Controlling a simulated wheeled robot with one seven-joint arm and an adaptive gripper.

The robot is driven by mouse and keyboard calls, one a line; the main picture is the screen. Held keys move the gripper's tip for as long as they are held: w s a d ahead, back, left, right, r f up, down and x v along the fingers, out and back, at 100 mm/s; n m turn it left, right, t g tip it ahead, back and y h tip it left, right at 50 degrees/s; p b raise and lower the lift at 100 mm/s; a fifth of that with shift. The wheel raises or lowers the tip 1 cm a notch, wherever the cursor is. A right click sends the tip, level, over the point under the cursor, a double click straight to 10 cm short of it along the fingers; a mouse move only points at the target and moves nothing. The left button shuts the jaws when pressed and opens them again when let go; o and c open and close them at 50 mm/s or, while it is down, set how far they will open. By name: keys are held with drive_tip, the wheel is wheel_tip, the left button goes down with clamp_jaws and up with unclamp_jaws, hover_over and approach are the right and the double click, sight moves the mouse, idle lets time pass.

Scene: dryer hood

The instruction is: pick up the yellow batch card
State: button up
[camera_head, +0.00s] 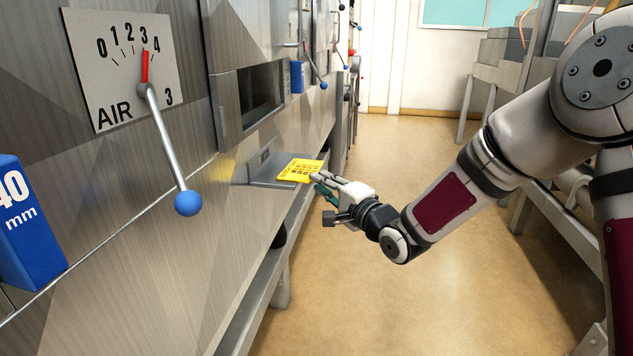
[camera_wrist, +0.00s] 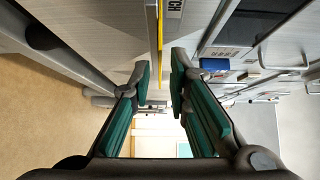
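The yellow batch card (camera_head: 299,171) lies on a small grey metal shelf (camera_head: 268,184) that juts from the machine front, with its right end past the shelf. In the wrist view the card (camera_wrist: 160,28) shows edge-on as a thin yellow strip. My gripper (camera_head: 318,181) is at the card's right end. In the wrist view my gripper (camera_wrist: 160,62) is open, with its green-padded fingers apart on either side of the card's line. The card's near end reaches about the fingertips. I cannot tell whether either finger touches it.
On the machine front are a lever with a blue ball (camera_head: 188,203), an AIR dial plate (camera_head: 122,66), a blue "40 mm" block (camera_head: 27,225) and a dark recessed window (camera_head: 260,93). A grey rack stands at the right. The floor between (camera_head: 370,290) is clear.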

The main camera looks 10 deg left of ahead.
drive_tip(key=shift+x, duration=1.15)
clamp_jaws()
drive_tip(key=shift+r, duration=0.15)
wheel_tip(320, 180, up, 2)
drive_tip(key=shift+r+p, duration=0.1)
drive_tip(key=shift+p, duration=0.85)
